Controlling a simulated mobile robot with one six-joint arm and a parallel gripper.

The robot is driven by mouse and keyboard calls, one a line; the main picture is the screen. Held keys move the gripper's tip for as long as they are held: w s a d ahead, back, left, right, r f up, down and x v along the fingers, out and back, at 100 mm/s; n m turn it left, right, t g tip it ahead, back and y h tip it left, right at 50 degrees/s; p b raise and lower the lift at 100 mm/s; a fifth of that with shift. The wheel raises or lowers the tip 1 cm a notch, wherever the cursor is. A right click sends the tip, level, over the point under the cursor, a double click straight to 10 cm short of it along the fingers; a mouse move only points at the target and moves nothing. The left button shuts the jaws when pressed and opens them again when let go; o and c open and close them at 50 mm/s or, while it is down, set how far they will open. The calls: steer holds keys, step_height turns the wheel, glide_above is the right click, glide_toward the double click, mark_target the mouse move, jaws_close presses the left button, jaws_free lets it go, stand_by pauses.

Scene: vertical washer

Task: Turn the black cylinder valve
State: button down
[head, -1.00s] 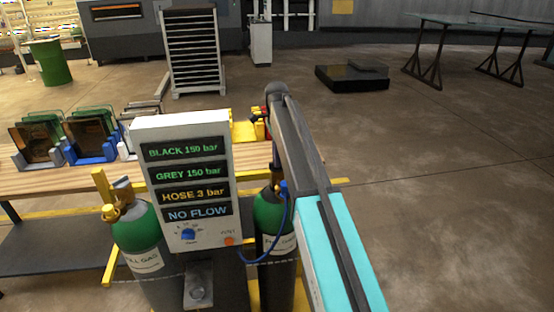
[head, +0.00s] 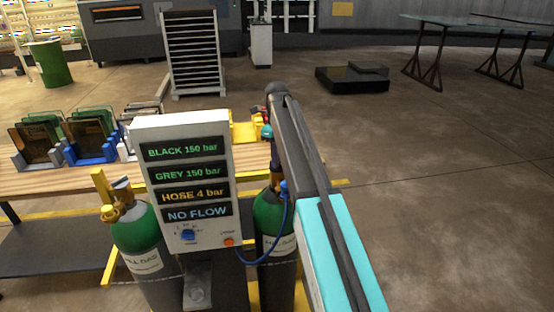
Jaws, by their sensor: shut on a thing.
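A gas cylinder with a green shoulder and dark body (head: 270,245) stands right of the display panel. Its top and valve are mostly hidden behind my arm. A second green-shouldered cylinder (head: 136,235) with a yellow and brass fitting stands to the left, partly behind the panel. The panel (head: 183,130) reads BLACK 150 bar, GREY 150 bar, HOSE 4 bar and NO FLOW. My arm reaches up from the lower right and bends down above the right cylinder. My gripper is hidden behind the arm, so its hold on the valve does not show.
A blue hose (head: 267,260) loops from the panel to the right cylinder. The panel has a blue knob (head: 188,235) and an orange button (head: 229,242). A wooden bench (head: 60,183) with colored holders stands behind.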

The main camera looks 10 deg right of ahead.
steer(key=shift+m, duration=0.3)
steer(key=c, duration=1.8)
jaws_free()
steer(key=shift+c, duration=0.2)
steer(key=shift+r, duration=0.15)
step_height(320, 180, up, 14)
steer(key=b, duration=0.4)
steer(key=shift+f, duration=0.2)
